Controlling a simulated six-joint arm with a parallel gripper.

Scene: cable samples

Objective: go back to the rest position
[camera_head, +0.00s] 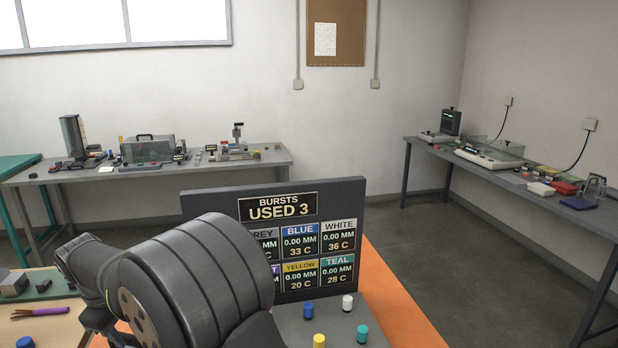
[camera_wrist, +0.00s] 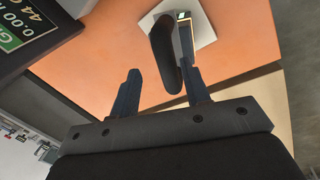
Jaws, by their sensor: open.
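My gripper (camera_wrist: 160,72) shows in the wrist view with its two dark fingers spread apart. It is open. A long black object (camera_wrist: 164,52), perhaps a handle, stands over a white plate (camera_wrist: 205,32) and appears close to the right finger. I cannot tell whether they touch. Nothing is clearly held. In the head view my dark arm fills the lower left, and the gripper is hidden there.
A display board (camera_head: 350,190) reading "BURSTS USED 3" stands behind my arm. Blue (camera_head: 308,309), white (camera_head: 347,302), yellow (camera_head: 319,341) and teal (camera_head: 362,333) caps stand before it. The orange surface (camera_head: 400,310) at right is clear. Benches with instruments line the walls.

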